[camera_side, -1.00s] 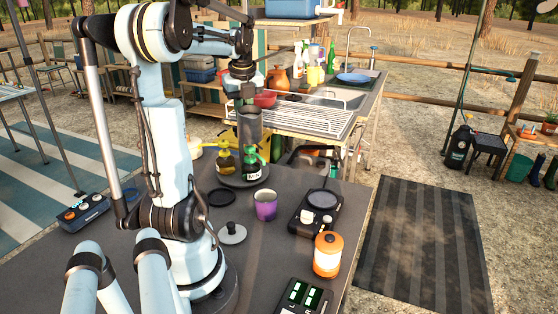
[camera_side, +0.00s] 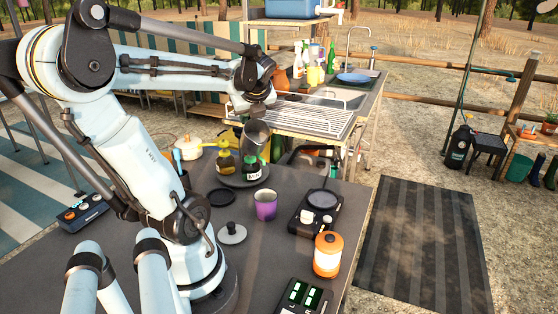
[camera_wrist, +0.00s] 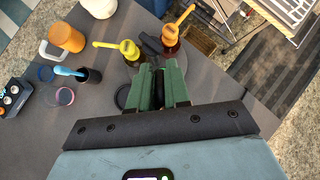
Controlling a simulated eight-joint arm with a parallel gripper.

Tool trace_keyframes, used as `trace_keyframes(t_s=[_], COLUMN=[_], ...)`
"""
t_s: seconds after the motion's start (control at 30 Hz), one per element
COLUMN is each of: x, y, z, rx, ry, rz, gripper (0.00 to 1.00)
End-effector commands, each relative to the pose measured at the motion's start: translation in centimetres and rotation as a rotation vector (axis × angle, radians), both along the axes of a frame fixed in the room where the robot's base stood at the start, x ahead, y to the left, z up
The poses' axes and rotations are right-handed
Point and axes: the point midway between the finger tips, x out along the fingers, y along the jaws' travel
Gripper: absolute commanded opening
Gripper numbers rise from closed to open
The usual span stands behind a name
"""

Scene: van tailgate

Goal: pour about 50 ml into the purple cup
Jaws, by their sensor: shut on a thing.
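The purple cup (camera_side: 265,206) stands upright on the dark table in the side view; I cannot make it out in the wrist view. My gripper (camera_wrist: 160,88) shows two green fingers shut on a dark thing between them.
A black disc (camera_side: 221,196), a grey knobbed lid (camera_side: 232,233), a scale-like device (camera_side: 316,212) and an orange lantern (camera_side: 328,254) surround the cup.

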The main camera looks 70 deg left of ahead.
Motion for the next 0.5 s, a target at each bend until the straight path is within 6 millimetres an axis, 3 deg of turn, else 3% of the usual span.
trace_keyframes(t_s=[0.5], x=[0.03], y=[-0.72], z=[0.93], rx=[0.093], ry=[0.001], rz=[-0.005], gripper=[0.0])
